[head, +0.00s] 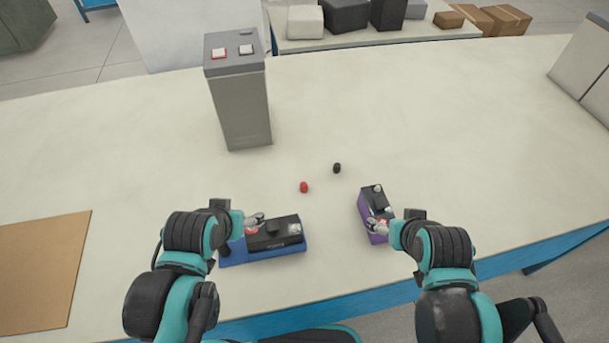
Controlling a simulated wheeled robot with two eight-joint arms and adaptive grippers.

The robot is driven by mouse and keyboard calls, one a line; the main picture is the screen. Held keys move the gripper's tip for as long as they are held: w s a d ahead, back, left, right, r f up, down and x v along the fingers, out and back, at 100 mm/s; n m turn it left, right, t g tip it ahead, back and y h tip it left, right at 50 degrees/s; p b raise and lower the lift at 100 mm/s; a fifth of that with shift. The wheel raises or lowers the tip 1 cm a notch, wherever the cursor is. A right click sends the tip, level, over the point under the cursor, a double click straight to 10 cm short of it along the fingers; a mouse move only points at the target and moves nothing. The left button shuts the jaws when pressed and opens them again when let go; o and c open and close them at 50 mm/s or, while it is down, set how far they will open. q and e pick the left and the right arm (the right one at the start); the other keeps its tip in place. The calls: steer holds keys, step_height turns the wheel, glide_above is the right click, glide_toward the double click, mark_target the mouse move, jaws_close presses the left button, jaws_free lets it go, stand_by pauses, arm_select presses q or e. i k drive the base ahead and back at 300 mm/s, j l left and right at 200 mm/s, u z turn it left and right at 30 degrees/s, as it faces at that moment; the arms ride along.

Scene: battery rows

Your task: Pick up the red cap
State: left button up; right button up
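The small red cap (304,187) lies on the pale tabletop near the middle, between the two grippers and farther from me than both. My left gripper (256,222) is at the left end of a blue battery (262,256) with a black top, below and left of the cap. My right gripper (378,226) is at the near end of a purple battery (366,214) with a dark top, below and right of the cap. The fingers are small and overlap the batteries, so I cannot tell whether either is open or shut.
A small black cap (337,168) lies right of the red one. A brown board (42,270) lies at the left.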

mark_target(303, 185)
steer(key=i+l+u, duration=0.2)
steer(key=l, duration=0.25)
steer(key=l+u, duration=0.2)
steer(key=l, duration=0.25)
steer(key=i+l+u, duration=0.2)
steer(key=l, duration=0.3)
steer(key=k+j, duration=0.05)
steer(key=k, duration=0.05)
